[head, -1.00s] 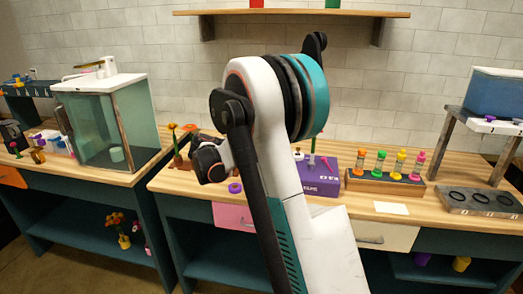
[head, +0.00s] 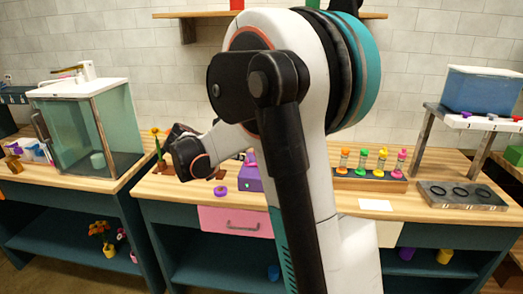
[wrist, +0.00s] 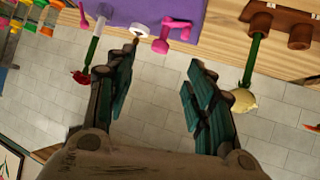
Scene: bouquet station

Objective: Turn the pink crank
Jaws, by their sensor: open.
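The pink crank (wrist: 175,32), a short bright pink bar with thick ends, shows against the purple box (wrist: 215,25) at the top of the wrist view. My gripper (wrist: 163,60) is open and empty, with its dark teal fingers apart. The crank lies ahead of the fingertips, between their lines and nearer the right one in picture width; nothing touches it that I can see. In the head view the purple box (head: 250,178) is mostly hidden behind my arm, and my fingers cannot be made out there.
A red flower (wrist: 80,78) stands close beside the left finger, and a cream flower (wrist: 243,101) beside the right one. A rack of coloured bottles (head: 371,182) stands right of my arm. A purple ring (head: 220,190) lies on the counter's front. A glass tank (head: 85,130) stands left.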

